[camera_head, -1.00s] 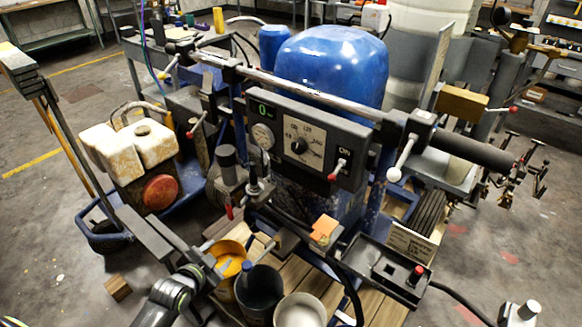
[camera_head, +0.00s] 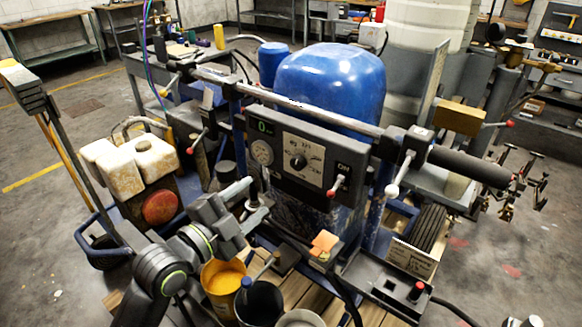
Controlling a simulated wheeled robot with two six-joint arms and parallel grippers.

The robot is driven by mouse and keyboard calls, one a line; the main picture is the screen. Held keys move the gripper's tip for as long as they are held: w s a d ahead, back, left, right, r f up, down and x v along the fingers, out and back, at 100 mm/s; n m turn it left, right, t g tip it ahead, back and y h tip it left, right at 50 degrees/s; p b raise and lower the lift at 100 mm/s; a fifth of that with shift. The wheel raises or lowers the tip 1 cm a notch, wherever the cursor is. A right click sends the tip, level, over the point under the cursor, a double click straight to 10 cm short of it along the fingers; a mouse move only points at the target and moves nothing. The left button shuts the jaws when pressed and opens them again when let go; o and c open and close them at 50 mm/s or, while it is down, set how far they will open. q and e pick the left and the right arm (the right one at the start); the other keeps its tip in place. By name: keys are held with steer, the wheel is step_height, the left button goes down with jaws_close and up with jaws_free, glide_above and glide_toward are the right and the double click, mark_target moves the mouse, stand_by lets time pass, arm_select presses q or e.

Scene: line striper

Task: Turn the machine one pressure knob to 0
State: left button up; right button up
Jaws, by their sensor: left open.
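The line striper's dark control panel (camera_head: 278,180) stands in the middle of the view. A round black pressure knob (camera_head: 298,162) sits on a light dial plate (camera_head: 302,150) with printed marks. The setting it points to is too small to read surely. My left gripper (camera_head: 260,195) is open and empty, below and left of the knob, with its two grey fingers aimed up and right. It is apart from the knob and overlaps the panel's lower left edge in the picture. My right gripper is out of view.
A round gauge (camera_head: 262,152) and a green display (camera_head: 262,127) sit left of the dial. A long handlebar (camera_head: 290,100) crosses above the panel. A yellow paint bucket (camera_head: 222,287) stands below my gripper.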

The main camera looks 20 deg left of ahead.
mark_target(295, 166)
arm_select(q)
steer(key=p+x, duration=0.1)
steer(key=x, duration=1)
steer(key=shift+w+d+p, duration=0.1)
steer(key=shift+w+p, duration=0.15)
steer(key=shift+p, duration=0.15)
steer(key=shift+x, duration=0.85)
steer(key=shift+f, duration=0.1)
steer(key=c, duration=1)
